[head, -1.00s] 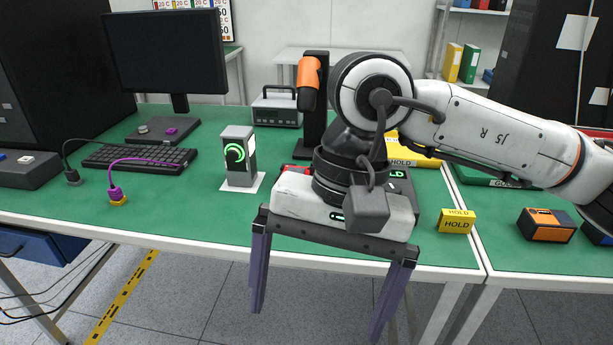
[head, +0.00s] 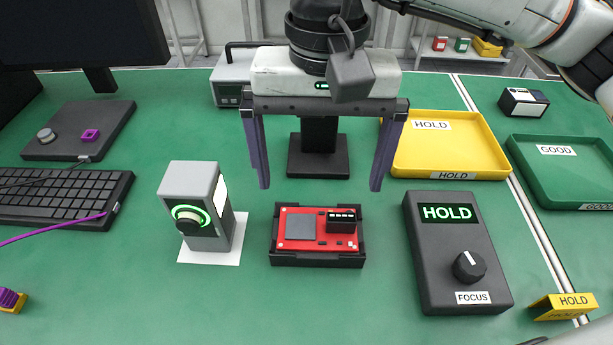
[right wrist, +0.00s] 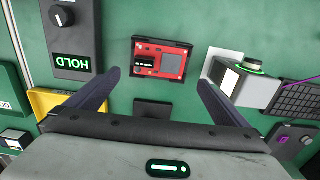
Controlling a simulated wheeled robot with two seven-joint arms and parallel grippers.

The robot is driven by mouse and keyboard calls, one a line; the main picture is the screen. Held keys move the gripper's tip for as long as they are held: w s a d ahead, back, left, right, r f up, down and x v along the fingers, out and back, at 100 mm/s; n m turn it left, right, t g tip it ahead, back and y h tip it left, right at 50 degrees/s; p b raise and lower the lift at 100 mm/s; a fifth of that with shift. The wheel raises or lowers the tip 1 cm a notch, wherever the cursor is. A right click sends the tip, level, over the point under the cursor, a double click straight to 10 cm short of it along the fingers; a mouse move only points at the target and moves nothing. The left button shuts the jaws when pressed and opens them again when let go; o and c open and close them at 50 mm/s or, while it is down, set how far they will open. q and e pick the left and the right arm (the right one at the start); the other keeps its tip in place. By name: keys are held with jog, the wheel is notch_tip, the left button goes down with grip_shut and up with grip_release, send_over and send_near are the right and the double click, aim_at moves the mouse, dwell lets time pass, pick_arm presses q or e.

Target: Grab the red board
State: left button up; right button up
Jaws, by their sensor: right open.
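The red board (head: 298,242) lies flat in a black cradle (head: 319,260) on the green table. It carries a grey square chip and a black connector block. In the right wrist view the red board (right wrist: 172,60) shows at the upper middle, beyond the fingertips. My right gripper (head: 319,188) is open and empty, fingers wide apart and pointing down. In the head view it appears behind and above the board, apart from it. In the right wrist view, its two fingers (right wrist: 158,76) stand to either side below the board. My left gripper is not in view.
A grey device with a green ring (head: 194,207) stands left of the cradle. A dark HOLD box with a knob (head: 455,250) lies right of it. A black stand (head: 319,158) is behind. Yellow (head: 476,163) and green (head: 560,190) trays lie at right. The table in front is clear.

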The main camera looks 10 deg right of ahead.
send_over(318, 228)
notch_tip(318, 228, down, 5)
jog(key=shift+r, duration=0.1)
notch_tip(318, 228, down, 4)
jog(key=shift+f+p, duration=0.2)
jog(key=shift+p, duration=0.55)
jog(key=shift+f, duration=0.5)
jog(key=c, duration=0.7)
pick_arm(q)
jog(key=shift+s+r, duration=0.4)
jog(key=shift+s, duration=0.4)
pick_arm(e)
jog(key=shift+c, duration=0.5)
jog(key=shift+r, duration=0.1)
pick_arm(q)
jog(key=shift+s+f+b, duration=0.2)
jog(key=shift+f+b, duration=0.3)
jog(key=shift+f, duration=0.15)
pick_arm(e)
notch_tip(318, 228, up, 10)
